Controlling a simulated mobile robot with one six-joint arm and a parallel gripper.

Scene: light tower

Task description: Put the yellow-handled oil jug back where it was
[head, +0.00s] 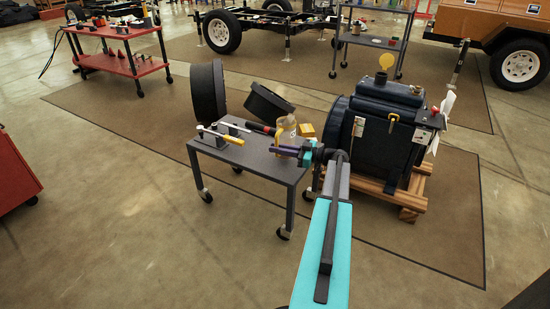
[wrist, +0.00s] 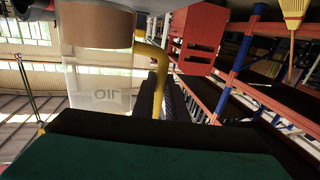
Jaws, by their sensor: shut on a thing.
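The oil jug (head: 286,132) is a pale translucent container with brown oil in it, at the right end of the grey cart in the head view. In the wrist view the jug (wrist: 98,85) appears upside down, with its OIL lettering inverted and its yellow handle (wrist: 152,58) on the right side. My gripper (head: 291,151) is at the near side of the jug, shut on it. I cannot tell whether the jug touches the cart top.
The grey cart (head: 250,158) also bears a white-and-yellow tool (head: 220,134) and a red-and-black tool (head: 261,128). A yellow block (head: 306,130) is just right of the jug. A dark engine (head: 375,140) on a wooden pallet stands close on the right. Dark wheels stand behind the cart.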

